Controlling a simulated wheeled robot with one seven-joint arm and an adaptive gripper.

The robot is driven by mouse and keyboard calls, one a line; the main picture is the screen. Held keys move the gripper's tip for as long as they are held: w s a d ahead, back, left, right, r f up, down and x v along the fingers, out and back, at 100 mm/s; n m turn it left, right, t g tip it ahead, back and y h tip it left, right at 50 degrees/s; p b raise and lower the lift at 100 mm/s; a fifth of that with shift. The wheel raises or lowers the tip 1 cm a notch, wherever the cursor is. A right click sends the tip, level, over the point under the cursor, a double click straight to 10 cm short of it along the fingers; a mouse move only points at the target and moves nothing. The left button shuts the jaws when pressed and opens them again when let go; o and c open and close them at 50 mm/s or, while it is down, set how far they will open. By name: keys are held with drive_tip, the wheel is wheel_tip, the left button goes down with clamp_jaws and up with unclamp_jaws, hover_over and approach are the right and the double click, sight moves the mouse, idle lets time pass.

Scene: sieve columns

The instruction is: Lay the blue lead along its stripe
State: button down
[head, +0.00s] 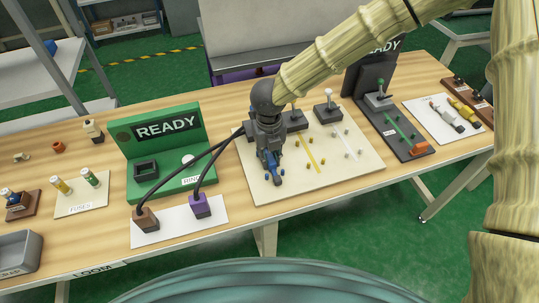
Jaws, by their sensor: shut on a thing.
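My gripper (274,181) points down at the left part of the cream board (350,176) and is shut on a blue piece, the blue lead (268,158). My fingers cover much of it, and I cannot tell how far it extends. The board bears a yellow stripe (308,153) and a pale stripe (343,142), with small pegs beside them. A blue stripe is not visible; my gripper hides that part of the board. Dark posts with knobs stand at the board's back edge.
Left of the board stand a green READY panel (165,128) and a white plate (150,232) with brown and purple blocks, whose black cables rise towards my gripper. Fuses (60,186) and a grey bin (18,252) are farther left. A dark board with a green lever (400,128) is right.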

sight(269, 156)
drive_tip(key=shift+f, duration=0.15)
drive_tip(key=c, duration=1.3)
unclamp_jaws()
wheel_tip(269, 156, up, 12)
drive_tip(key=shift+b, duration=0.3)
